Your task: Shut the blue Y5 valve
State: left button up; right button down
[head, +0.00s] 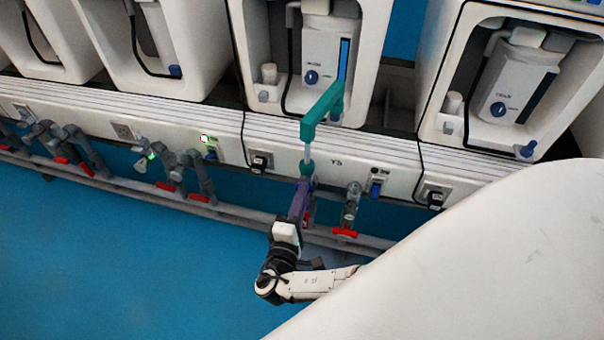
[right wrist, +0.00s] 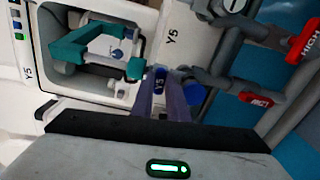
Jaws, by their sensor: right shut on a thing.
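In the head view my right gripper (head: 304,188) reaches up from below to the pipes under the Y5 label. The fingers hide the valve there, so its exact turn angle cannot be told. My left gripper is not in view.
Red-handled valves (head: 344,232) sit on the pipe beside the gripper. Blue floor (head: 130,270) lies clear at the lower left.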

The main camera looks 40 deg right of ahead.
jog(key=shift+f+m, duration=0.1)
jog(key=shift+m, duration=0.4)
pick_arm(q)
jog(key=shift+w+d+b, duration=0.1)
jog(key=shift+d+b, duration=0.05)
jog(key=shift+b, duration=0.15)
pick_arm(e)
jog(key=c, duration=1.7)
grip_release()
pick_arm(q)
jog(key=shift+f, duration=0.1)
